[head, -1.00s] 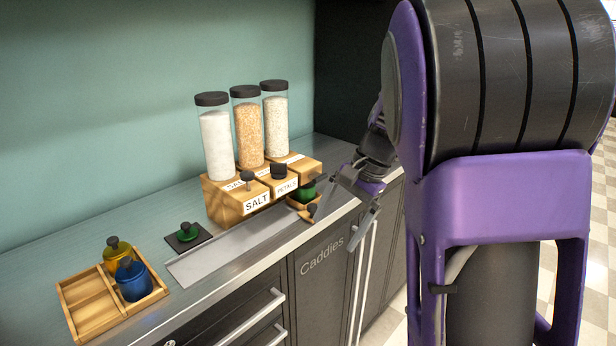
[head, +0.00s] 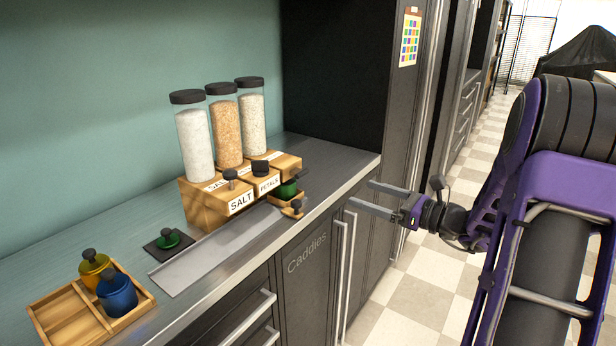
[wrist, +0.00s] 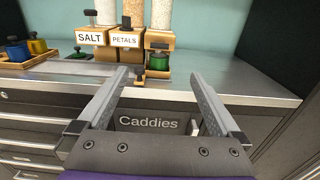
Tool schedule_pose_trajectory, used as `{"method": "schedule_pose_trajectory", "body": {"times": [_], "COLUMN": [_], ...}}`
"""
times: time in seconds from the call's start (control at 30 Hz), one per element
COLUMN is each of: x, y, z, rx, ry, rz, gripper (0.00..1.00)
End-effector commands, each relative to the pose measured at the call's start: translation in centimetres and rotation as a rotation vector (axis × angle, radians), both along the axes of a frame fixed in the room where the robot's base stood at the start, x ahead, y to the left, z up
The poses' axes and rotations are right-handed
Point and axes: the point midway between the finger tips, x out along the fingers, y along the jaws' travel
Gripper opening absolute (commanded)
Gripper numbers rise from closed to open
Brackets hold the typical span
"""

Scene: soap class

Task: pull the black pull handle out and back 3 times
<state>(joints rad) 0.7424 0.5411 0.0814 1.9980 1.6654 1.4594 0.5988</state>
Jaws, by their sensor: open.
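A wooden dispenser block (head: 205,207) stands on the counter with three tall jars above it. That right handle also shows in the wrist view (wrist: 158,45). My gripper (head: 361,196) is open and empty, in front of and right of the block, off the counter's front edge. In the wrist view its fingers (wrist: 160,80) point at the right section, apart from it.
The green jar sits in a small wooden carrier (head: 292,208) with a knob, at the end of a metal track (head: 215,251). A green-lidded item on a black pad (head: 168,240) and a wooden caddy (head: 62,325) with yellow and blue jars stand left. A dark tall cabinet (head: 330,70) bounds the right.

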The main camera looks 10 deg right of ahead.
Motion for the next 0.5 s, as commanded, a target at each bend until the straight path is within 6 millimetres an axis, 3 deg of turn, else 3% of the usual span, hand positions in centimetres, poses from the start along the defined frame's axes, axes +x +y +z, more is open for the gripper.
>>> {"method": "schedule_pose_trajectory", "body": {"times": [0.5], "x": [7.3], "y": [7.1], "z": [-0.1], "rx": [-0.004], "ry": [-0.002], "rz": [0.007], "gripper": [1.00]}}
